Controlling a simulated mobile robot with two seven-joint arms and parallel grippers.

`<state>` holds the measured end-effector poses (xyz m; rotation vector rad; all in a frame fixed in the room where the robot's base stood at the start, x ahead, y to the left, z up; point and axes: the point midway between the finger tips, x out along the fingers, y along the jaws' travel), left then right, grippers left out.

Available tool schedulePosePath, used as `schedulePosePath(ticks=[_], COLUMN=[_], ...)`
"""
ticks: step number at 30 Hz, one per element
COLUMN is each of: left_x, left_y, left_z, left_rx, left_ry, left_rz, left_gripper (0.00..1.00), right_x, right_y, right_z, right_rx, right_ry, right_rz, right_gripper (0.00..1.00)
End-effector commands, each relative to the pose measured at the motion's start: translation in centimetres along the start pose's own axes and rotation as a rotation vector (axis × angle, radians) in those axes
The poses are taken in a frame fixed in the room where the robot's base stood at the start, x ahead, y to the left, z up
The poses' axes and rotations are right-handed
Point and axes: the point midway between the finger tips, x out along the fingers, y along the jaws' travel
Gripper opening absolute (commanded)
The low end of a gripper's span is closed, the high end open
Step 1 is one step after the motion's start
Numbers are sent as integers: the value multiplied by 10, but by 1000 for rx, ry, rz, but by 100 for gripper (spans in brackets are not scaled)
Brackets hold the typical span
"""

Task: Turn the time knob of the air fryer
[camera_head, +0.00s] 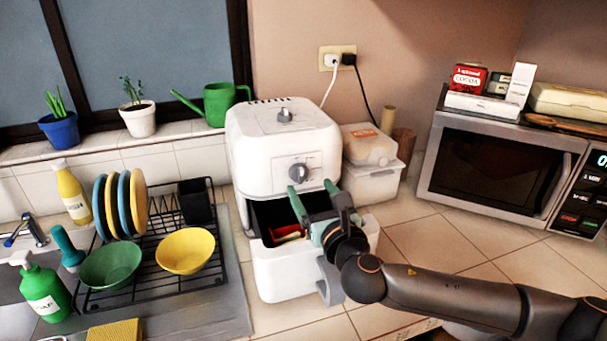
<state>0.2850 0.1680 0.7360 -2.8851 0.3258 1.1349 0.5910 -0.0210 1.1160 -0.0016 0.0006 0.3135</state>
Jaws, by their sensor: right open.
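The white air fryer (262,142) stands on the tiled counter against the wall. It has one grey knob on its top (284,115) and another grey knob on its front (298,173); I cannot read which is the time knob. Its drawer (285,276) is pulled out, with something red and pale inside. My right gripper (294,193) is open, with its green fingers pointing up just below the front knob and over the drawer. I cannot tell whether a finger touches the knob. My left gripper is not in view.
A dish rack (150,290) with plates and bowls stands left of the fryer, by the sink. A lidded plastic container (374,184) sits close on its right. A microwave (500,165) stands farther right. The counter between (435,240) is mostly clear, under my right arm.

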Motion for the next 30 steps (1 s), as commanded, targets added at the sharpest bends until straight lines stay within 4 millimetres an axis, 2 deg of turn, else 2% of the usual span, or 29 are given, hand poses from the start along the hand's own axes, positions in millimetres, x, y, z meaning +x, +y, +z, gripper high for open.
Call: schedulePosePath(ticks=[6,12,18,26,30], left_x=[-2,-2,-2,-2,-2], left_y=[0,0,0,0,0], left_z=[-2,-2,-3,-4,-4], left_rx=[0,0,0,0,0], left_ry=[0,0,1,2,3], left_rz=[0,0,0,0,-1], left_gripper=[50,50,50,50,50], right_x=[34,53,61,61,61], right_y=[0,0,0,0,0], right_z=[1,0,1,0,0], right_rx=[0,1,1,1,2], right_ry=[-1,0,-1,0,0], right_rz=[-1,0,1,1,1], right_gripper=[80,80,80,80,65])
